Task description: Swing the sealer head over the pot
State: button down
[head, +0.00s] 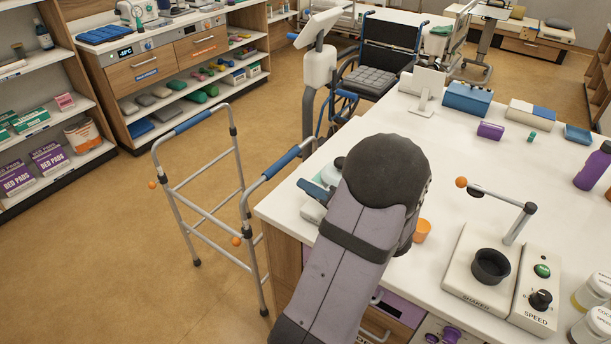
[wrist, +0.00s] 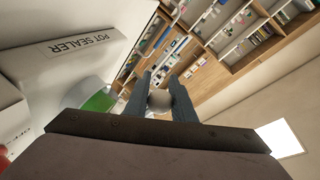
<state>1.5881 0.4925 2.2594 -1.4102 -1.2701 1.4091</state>
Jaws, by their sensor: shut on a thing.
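The pot sealer (wrist: 82,46), a pale body with a "POT SEALER" label, fills the upper left of the wrist view. My gripper (wrist: 160,84) is shut on a pale round knob (wrist: 160,99), held between its two blue-grey fingers; I take the knob to be the sealer head's handle. A green part (wrist: 99,101) shows beside the sealer body; I cannot tell what it is. In the head view my arm covers most of the sealer; part of its white base (head: 312,212) shows left of the arm. I cannot make out the pot or where the head stands over it.
A shaker (head: 463,272) with a dark cup and a swing arm stands right of my arm. An orange cup (head: 421,231) is close beside my arm. A walking frame (head: 212,215) stands off the counter's left side.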

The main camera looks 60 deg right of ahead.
jog(key=shift+s, duration=0.25)
dwell(0.3)
jog(key=c, duration=1.5)
grip_release()
jog(key=shift+s, duration=0.15)
jog(key=v, duration=0.7)
jog(key=shift+s, duration=0.15)
